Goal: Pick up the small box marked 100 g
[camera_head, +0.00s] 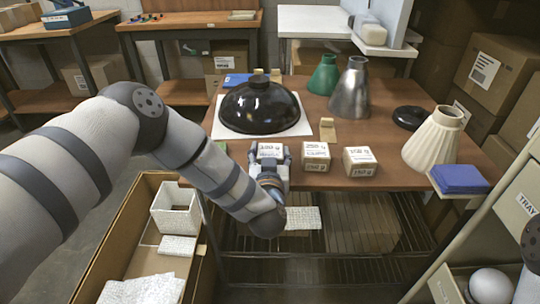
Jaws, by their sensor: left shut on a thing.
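Three small cardboard boxes with white labels stand in a row near the front edge of the brown table (400,182). My left gripper (270,160) is at the left small box (270,149), with a finger on each side, shut on it. The gripper covers the lower front of that box, and its label is too small to read surely. The middle small box (316,157) and the right small box (359,162) stand free to its right. Their printed weights are also hard to read. My right gripper is not in view.
A glossy black dome shade (260,108) sits on a white sheet behind the boxes. A green shade (324,75), a metal shade (351,90) and a cream pleated shade (433,140) stand further right. A blue stack (459,179) is at the right corner. A large open carton (140,215) stands below left.

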